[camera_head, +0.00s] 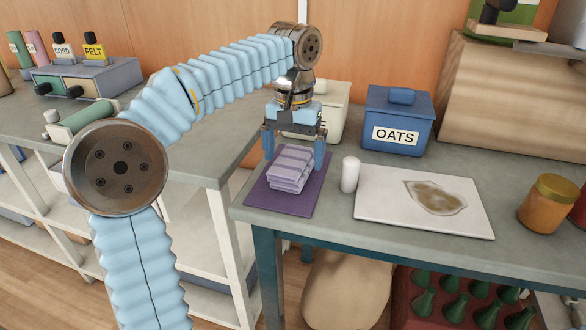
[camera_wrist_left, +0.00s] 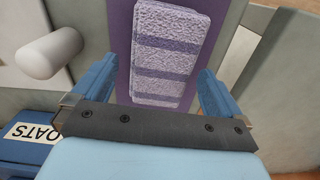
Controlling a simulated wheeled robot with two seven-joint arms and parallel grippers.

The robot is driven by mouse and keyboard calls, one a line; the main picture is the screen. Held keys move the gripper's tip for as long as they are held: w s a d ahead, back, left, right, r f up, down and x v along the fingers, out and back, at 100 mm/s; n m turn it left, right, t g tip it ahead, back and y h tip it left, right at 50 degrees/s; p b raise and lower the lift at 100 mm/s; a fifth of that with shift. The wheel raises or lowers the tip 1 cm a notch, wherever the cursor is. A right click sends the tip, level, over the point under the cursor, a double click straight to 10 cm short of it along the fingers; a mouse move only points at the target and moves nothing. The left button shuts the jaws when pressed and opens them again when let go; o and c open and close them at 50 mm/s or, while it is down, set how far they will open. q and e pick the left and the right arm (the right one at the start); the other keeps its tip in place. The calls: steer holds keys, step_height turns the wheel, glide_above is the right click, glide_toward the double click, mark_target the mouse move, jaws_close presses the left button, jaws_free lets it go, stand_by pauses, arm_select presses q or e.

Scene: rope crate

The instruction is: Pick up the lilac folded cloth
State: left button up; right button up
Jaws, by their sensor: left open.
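The lilac folded cloth (camera_head: 290,168) has darker purple stripes and lies on a purple mat (camera_head: 262,197) at the left end of the grey table. My left gripper (camera_head: 293,154) is open and points down over the cloth's far end. In the left wrist view the cloth (camera_wrist_left: 168,50) lies ahead of and between the spread blue fingers of the gripper (camera_wrist_left: 212,88). I see no clear contact between the fingers and the cloth. My right gripper is in neither view.
A white cylinder (camera_head: 349,174) stands close right of the mat, beside a white board (camera_head: 385,210) with a brownish patch. A blue OATS box (camera_head: 397,118) and a cream box (camera_head: 335,112) stand behind. An orange jar (camera_head: 548,205) is at right.

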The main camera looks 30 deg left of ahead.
arm_select(q)
step_height(320, 180, down, 2)
steer(key=shift+f, duration=0.15)
steer(key=shift+c, duration=0.3)
steer(key=c, duration=0.9)
step_height(320, 180, up, 4)
steer(key=shift+f+p, duration=0.1)
steer(key=shift+p, duration=0.2)
steer(key=s+d+r, duration=0.2)
steer(key=d+r, duration=0.1)
steer(key=d, duration=0.1)
steer(key=s+d+r, duration=0.3)
steer(key=d, duration=0.1)
steer(key=s+d+r+p, duration=0.1)
steer(key=s+d+r, duration=0.1)
steer(key=d+r, duration=0.1)
steer(key=shift+s+d+r, duration=0.2)
steer(key=shift+s+d, duration=0.1)
steer(key=shift+d, duration=0.1)
